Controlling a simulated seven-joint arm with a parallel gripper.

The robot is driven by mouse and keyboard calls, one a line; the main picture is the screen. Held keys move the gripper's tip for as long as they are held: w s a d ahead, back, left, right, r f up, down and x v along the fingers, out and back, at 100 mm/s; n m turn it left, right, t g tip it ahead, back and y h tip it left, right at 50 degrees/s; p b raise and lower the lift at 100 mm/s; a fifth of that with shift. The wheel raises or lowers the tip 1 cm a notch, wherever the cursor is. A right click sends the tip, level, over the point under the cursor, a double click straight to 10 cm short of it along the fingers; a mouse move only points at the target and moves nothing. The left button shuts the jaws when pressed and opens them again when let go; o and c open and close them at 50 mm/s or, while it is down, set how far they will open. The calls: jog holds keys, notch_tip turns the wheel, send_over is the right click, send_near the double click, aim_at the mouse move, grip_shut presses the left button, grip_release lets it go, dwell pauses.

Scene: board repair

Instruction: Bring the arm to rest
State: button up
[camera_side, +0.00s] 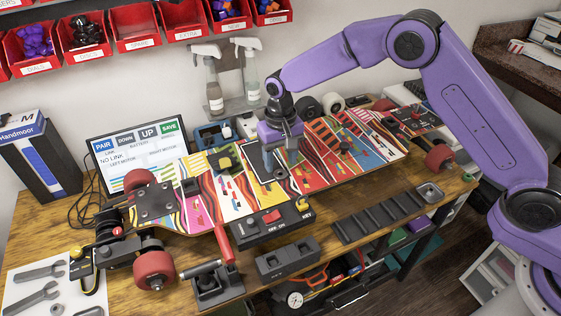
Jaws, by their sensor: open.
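My purple arm reaches in from the right. My gripper (282,158) points down over the middle of the colourful skateboard deck (335,155), close above a dark-framed patch on it. Its jaws are small in this view and I see nothing held between them. Whether the fingertips touch the deck I cannot tell. The deck lies across the bench with red wheels (155,262) at the left end and another red wheel (439,158) at the right end.
A wooden bench (185,305) holds a screen (140,150), a black switch box (270,222), a dark slotted tray (385,214) and a red-handled tool (224,243). Spray bottles (213,90) stand behind. Red bins (135,28) hang on the wall.

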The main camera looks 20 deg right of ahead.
notch_tip(320, 180, up, 4)
jog(key=shift+r, duration=0.25)
dwell(0.5)
dwell(0.4)
jog(key=s+d+r+n, duration=0.3)
jog(key=s+d+r, duration=0.1)
jog(key=s, duration=0.5)
jog(key=s+d+r+n, duration=0.3)
jog(key=s+d+r, duration=0.15)
jog(key=s, duration=0.35)
jog(key=s+d+n, duration=0.3)
jog(key=s+d, duration=0.4)
jog(key=s, duration=0.2)
jog(key=s+d+n, duration=0.3)
jog(key=s+d, duration=0.4)
jog(key=s, duration=0.3)
jog(key=shift+s+d+n, duration=0.3)
jog(key=shift+d, duration=0.05)
